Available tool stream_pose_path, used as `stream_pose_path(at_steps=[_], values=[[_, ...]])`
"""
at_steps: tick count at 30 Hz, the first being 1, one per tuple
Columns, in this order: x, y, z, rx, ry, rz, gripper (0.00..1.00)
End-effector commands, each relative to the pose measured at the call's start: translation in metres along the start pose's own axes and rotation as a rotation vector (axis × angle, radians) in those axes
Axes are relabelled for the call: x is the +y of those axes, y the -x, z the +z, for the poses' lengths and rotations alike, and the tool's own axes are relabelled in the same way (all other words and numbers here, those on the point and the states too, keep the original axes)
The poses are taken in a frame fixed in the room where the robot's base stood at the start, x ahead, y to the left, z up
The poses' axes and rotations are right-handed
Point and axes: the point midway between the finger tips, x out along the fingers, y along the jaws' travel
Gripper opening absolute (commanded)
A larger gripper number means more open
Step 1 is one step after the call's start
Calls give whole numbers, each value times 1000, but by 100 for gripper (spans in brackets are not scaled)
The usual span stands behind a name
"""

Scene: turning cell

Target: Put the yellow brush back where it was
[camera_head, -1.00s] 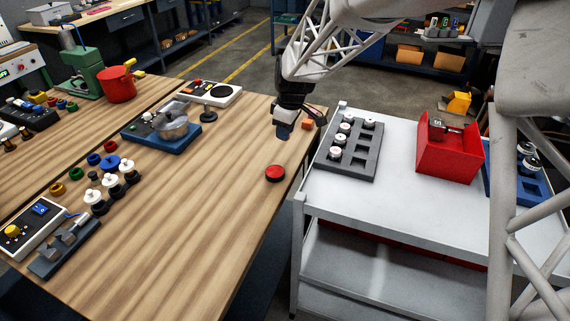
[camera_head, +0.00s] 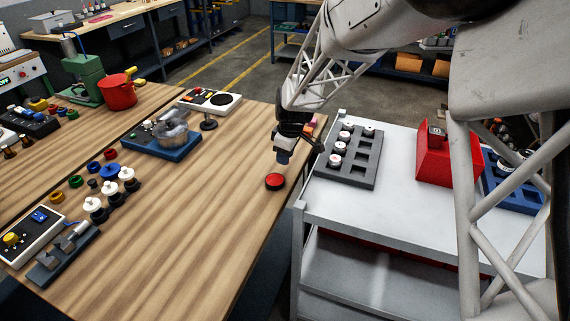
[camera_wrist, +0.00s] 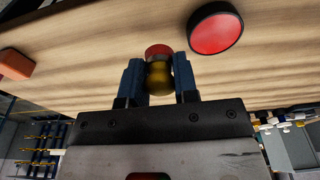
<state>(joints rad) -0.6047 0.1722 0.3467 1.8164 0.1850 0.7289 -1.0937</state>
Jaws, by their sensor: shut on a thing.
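My gripper (camera_head: 283,157) hangs over the right edge area of the wooden table, just behind the red round disc (camera_head: 275,181). In the wrist view its two blue fingers (camera_wrist: 159,80) are shut on a small mustard-yellow, knob-like thing with a red end, which I take for the yellow brush (camera_wrist: 159,77). The held thing is hidden or too small to make out in the head view. The red disc also shows in the wrist view (camera_wrist: 215,28), right of the fingers and apart from them.
An orange block (camera_head: 310,124) lies near the table's far right corner. A grey tray with several white-topped pieces (camera_head: 365,170) is on the trolley (camera_head: 420,215) beside a red bin (camera_head: 447,160). The table's front middle is clear.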

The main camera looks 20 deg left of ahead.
Motion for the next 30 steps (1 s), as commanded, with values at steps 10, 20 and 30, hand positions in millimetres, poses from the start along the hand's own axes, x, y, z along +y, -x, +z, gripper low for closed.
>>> stream_pose_path(at_steps=[10,20,30], values=[[0,-26,4,-1,0,-2,9],[0,-37,6,0,0,0,9],[0,-40,6,0,0,0,34]])
